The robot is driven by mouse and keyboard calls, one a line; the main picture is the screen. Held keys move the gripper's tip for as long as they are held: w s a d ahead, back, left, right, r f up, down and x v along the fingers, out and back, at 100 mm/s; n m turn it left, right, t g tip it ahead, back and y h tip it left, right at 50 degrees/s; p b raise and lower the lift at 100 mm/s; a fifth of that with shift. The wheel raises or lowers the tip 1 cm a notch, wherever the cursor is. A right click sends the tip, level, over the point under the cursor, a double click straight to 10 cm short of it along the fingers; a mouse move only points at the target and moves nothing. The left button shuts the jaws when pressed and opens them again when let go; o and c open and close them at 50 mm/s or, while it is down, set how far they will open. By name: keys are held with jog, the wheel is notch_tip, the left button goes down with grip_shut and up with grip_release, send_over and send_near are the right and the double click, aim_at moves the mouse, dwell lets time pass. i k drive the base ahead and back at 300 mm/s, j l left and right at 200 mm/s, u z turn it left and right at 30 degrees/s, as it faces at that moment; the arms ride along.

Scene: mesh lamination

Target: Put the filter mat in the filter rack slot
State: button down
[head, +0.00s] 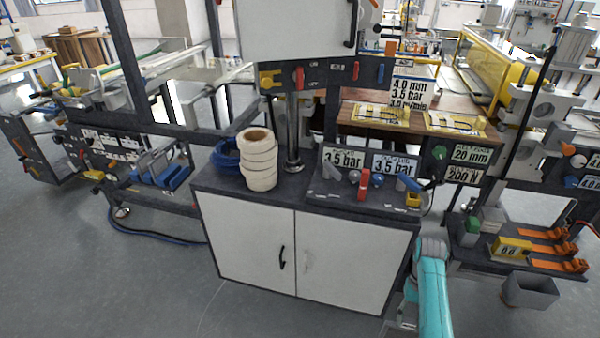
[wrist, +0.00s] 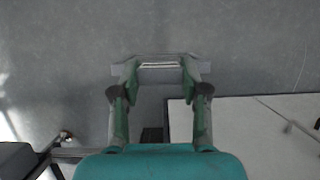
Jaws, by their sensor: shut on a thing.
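My gripper (wrist: 159,74) shows in the wrist view, its two green fingers apart with a thin, flat grey piece between the tips. This piece, which I take for the filter mat (wrist: 160,64), has pale lines along it and extends a little past both fingers. It is held in front of the grey floor, clear of the cabinet. In the head view only my teal arm shows at the lower right, and the held mat cannot be made out. A blue rack with upright grey plates (head: 165,168) stands on a low shelf at the left; it may be the filter rack.
A white-doored cabinet (head: 335,250) stands in the middle, with a stack of cream rolls (head: 259,165) and a control panel on top. A low shelf with orange clamps (head: 540,250) is at the right. Open floor (head: 150,285) lies at the left front, with a blue hose across it.

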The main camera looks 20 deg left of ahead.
aim_at(178, 179)
jog(key=k+u, duration=0.2)
jog(key=u, duration=0.2)
jog(key=k+j+u, duration=0.1)
jog(key=u, duration=0.3)
jog(key=i+j+u, duration=0.1)
jog(key=i+u, duration=0.35)
jog(key=i, duration=1.85)
